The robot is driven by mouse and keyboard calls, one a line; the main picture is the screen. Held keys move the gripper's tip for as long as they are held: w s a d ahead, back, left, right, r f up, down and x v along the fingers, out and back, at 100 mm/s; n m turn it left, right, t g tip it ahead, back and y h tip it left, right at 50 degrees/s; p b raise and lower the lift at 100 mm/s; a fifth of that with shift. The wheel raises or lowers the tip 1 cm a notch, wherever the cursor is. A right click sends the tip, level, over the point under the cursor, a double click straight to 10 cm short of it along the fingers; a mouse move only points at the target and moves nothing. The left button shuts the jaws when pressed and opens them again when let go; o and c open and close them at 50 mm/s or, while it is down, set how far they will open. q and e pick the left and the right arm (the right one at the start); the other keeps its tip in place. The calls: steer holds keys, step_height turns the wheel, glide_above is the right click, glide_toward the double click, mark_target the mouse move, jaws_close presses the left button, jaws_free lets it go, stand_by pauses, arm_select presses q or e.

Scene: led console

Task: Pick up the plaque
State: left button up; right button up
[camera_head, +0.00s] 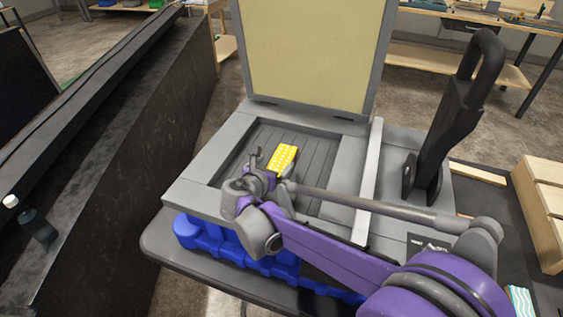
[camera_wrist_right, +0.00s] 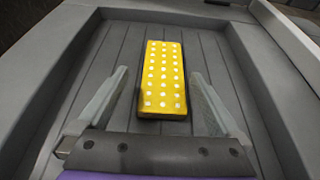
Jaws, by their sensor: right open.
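The plaque (camera_head: 282,158) is a yellow rectangular block with rows of white dots. It lies in the recessed dark slatted bed of the grey console (camera_head: 225,133). In the right wrist view the plaque (camera_wrist_right: 163,75) lies lengthwise ahead, its near end between the two fingertips. My right gripper (camera_head: 262,165) is open and empty at the near left side of the plaque in the head view. Its fingers (camera_wrist_right: 160,78) stand apart on both sides with gaps to the plaque; whether they are at its height is unclear. My left gripper is not in view.
The console's raised lid panel (camera_head: 308,50) stands behind the bed. A black upright handle (camera_head: 455,115) stands at right. Blue supports (camera_head: 205,235) sit under the console's front. Wooden blocks (camera_head: 540,205) lie at far right. A dark bottle (camera_head: 38,225) stands on the left ledge.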

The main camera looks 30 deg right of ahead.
mark_target(283, 157)
steer(key=x, duration=0.5)
steer(key=shift+d, duration=0.35)
steer(key=shift+s, duration=0.1)
steer(key=c, duration=1.5)
steer(key=shift+r, duration=0.1)
